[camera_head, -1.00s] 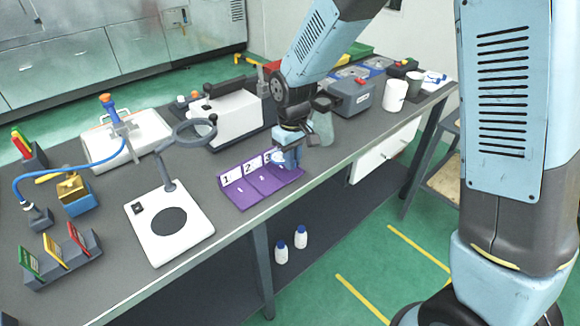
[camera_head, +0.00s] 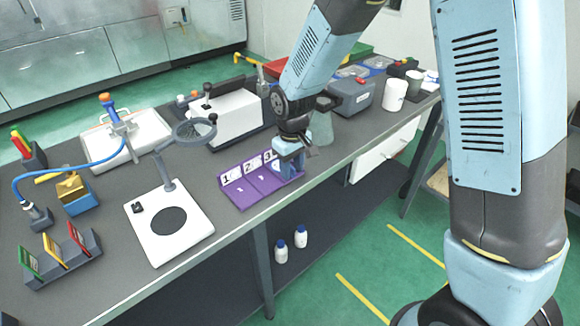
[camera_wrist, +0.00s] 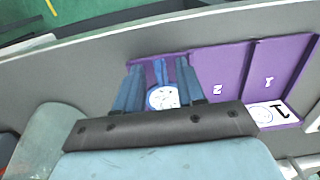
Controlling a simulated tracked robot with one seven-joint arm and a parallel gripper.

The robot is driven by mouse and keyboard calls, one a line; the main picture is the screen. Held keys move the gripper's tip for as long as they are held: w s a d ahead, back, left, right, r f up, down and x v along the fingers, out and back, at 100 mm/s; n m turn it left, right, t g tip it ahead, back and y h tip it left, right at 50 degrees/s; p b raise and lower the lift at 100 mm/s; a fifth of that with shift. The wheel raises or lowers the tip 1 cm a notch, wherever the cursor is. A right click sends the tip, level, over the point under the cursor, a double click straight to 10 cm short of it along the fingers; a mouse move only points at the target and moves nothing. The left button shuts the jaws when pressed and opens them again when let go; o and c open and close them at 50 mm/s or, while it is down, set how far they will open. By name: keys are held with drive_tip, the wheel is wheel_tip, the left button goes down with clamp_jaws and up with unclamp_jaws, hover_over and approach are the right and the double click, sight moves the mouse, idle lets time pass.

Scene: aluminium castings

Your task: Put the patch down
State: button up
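The patch (camera_wrist: 163,98) is a small round white disc with a blue rim and dark specks. In the wrist view it shows between the two blue fingers of my gripper (camera_wrist: 159,76), its sides against them. My gripper appears shut on it. The purple tray (camera_wrist: 227,60) has numbered sections. My gripper (camera_head: 290,168) is low over the tray's right-hand section in the head view, the one by the label 3. Whether the patch touches the tray floor cannot be told. In the head view the fingers mostly hide the patch.
A white stand with a ring magnifier (camera_head: 190,232) stands left of the tray. A white machine with a dark handle (camera_head: 228,112) is behind it. A grey box (camera_head: 352,98) and a white cylinder (camera_head: 394,95) stand to the right. The bench's front edge runs close to the tray.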

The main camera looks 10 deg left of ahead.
sight(292, 167)
wheel_tip(292, 167, up, 12)
drive_tip(key=d+r+m+t, duration=0.1)
drive_tip(key=d+r+m, duration=0.1)
drive_tip(key=d+r, duration=0.6)
drive_tip(key=s+d+r+m+t, duration=0.2)
drive_tip(key=s+d+r+m, duration=0.2)
drive_tip(key=s+d, duration=0.4)
drive_tip(key=s+d+r+m+t, duration=0.2)
drive_tip(key=s+d, duration=0.6)
drive_tip(key=d, duration=0.8)
wheel_tip(292, 167, up, 3)
drive_tip(key=shift+s+d+f+m+t, duration=0.15)
drive_tip(key=shift+m+t, duration=0.15)
drive_tip(key=shift+m, duration=0.6)
